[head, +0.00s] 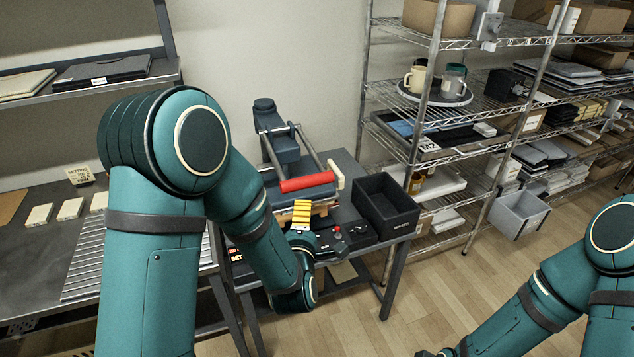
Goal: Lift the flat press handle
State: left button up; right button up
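The flat press (282,147) stands on a dark bench past my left arm, with a dark blue-grey head on top. Its red press handle (307,182) is a horizontal bar at the front between two metal arms. My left arm reaches down in front of the bench, and its wrist end is just below and in front of the press. A yellow ribbed piece (302,213) shows just below the handle; I cannot tell what it belongs to.
A black open bin (385,207) stands right of the press. A control panel with a red knob (337,229) is at the bench front. Wire shelves (455,130) with mugs (453,82) stand behind. A left bench (30,250) holds small blocks. Floor at lower middle is clear.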

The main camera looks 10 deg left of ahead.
aim_at(307, 186)
pick_arm(q)
jog(key=shift+n+t, duration=0.3)
jog(key=w+a, duration=0.1)
jog(key=w, duration=0.8)
jog(key=w+a+p, duration=0.1)
jog(key=w, duration=0.3)
jog(key=shift+w+a+r, duration=0.2)
jog(key=shift+w+a, duration=0.05)
jog(key=shift+a, duration=0.05)
jog(key=shift+c, duration=0.2)
grip_shut()
